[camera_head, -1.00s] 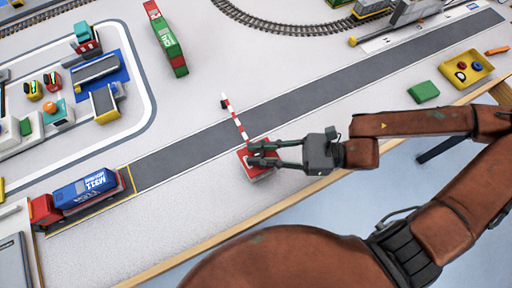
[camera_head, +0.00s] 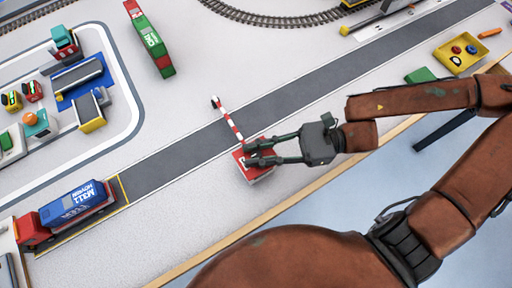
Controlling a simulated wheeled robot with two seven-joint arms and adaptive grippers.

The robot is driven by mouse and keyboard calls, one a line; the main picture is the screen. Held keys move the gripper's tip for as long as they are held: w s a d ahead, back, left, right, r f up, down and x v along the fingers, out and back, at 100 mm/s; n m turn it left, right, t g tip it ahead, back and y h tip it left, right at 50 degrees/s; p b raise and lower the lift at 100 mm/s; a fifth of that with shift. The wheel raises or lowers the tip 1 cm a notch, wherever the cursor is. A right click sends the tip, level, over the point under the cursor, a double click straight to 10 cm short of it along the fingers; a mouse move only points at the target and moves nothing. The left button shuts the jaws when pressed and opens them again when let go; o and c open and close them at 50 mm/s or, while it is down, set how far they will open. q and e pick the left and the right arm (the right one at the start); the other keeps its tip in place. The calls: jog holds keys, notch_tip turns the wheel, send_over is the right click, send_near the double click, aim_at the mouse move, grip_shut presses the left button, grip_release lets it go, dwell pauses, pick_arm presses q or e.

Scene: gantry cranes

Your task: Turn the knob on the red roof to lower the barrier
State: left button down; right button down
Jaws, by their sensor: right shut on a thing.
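The small red-roofed booth (camera_head: 258,174) stands beside the grey road, near the table's front edge. My right gripper (camera_head: 250,153) is over the red roof with its two fingers on either side of the knob, shut on it. The knob itself is mostly hidden by the fingers. The red and white striped barrier (camera_head: 231,126) reaches from the booth up-left across the road to a dark tip. I cannot tell from this angle how high its tip is above the road. My left gripper is not in view.
A red truck with a blue load (camera_head: 75,206) stands on the road at lower left. A green and red vehicle (camera_head: 150,40) stands beyond the road. A green block (camera_head: 420,76) and a yellow tray (camera_head: 462,57) lie at right. The road (camera_head: 300,97) right of the barrier is clear.

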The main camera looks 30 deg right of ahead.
jog(key=c, duration=1.8)
grip_release()
jog(key=shift+o, duration=0.2)
jog(key=shift+d, duration=0.1)
jog(key=shift+s+d+f, duration=0.1)
jog(key=shift+s+d, duration=0.15)
jog(key=shift+d, duration=0.3)
jog(key=v, duration=1)
jog(key=shift+d, duration=0.35)
jog(key=shift+s, duration=0.1)
